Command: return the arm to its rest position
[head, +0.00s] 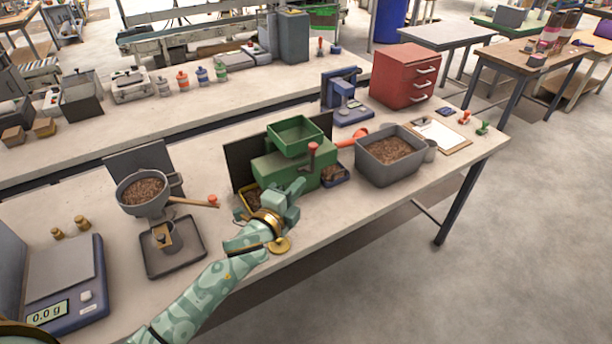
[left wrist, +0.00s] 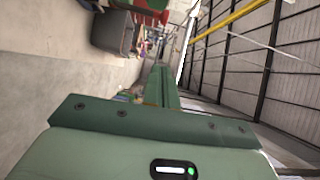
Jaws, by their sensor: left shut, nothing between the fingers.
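My left arm (head: 213,285) reaches in from the bottom left of the head view. My left gripper (head: 297,187) is shut and empty, in front of the green pellet machine (head: 285,170) and close to its red-knobbed lever (head: 312,152). I cannot tell whether it touches the machine. In the left wrist view the shut green fingers (left wrist: 161,88) point away, with the bench and a grey bin on the left side. My right gripper is in neither view.
A grey bin of pellets (head: 391,157) stands right of the machine. A pellet-filled hopper (head: 145,193) on a stand, with a wooden handle, is on the left, near a scale (head: 67,283) reading 0.0 g. The bench's front right (head: 440,180) is clear.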

